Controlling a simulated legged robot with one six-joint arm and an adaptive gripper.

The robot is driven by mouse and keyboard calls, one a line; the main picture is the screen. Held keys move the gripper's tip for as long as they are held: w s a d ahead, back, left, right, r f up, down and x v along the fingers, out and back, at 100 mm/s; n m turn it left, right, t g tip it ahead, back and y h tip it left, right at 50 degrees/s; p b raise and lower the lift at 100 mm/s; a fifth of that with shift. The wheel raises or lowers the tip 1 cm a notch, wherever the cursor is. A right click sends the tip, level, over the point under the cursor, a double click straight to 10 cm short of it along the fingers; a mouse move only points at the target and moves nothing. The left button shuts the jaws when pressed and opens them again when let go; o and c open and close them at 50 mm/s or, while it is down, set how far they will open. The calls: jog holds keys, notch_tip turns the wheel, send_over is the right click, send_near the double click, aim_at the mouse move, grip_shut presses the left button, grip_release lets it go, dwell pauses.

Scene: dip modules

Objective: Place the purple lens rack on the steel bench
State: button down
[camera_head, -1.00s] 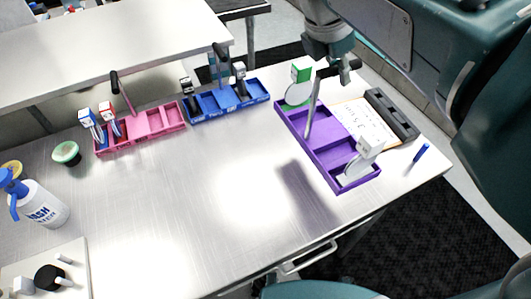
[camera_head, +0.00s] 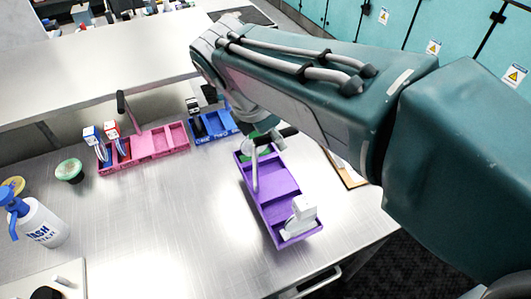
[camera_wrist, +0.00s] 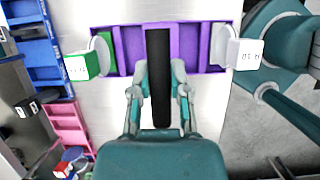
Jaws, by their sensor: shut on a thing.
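The purple lens rack (camera_head: 279,185) is in the right half of the steel bench (camera_head: 185,215) in the head view. It holds a white-labelled piece (camera_head: 300,215) at its near end and a green-labelled piece at its far end, partly hidden by my arm. In the wrist view the rack (camera_wrist: 204,45) lies across the top, with the green-labelled piece (camera_wrist: 82,66) at left and the white one (camera_wrist: 240,52) at right. My gripper (camera_wrist: 160,72) is shut on the rack's dark upright handle. I cannot tell whether the rack's base touches the bench.
A pink rack (camera_head: 160,144) and a blue rack (camera_head: 218,124) stand along the back. A green bowl (camera_head: 69,170) and a pump bottle (camera_head: 40,222) are at left. A clipboard (camera_head: 347,170) is mostly behind my arm. The middle of the bench is clear.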

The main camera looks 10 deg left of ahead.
jog(key=shift+s+a+f, duration=0.15)
jog(key=shift+a+f, duration=0.15)
jog(key=shift+f, duration=0.6)
jog(key=shift+s+a+f, duration=0.1)
jog(key=shift+a+f, duration=0.2)
jog(key=shift+f, duration=0.6)
jog(key=shift+s+a+f, duration=0.15)
jog(key=shift+a+f, duration=0.15)
jog(key=shift+f, duration=0.6)
jog(key=c, duration=0.6)
grip_release()
jog(key=shift+f, duration=0.1)
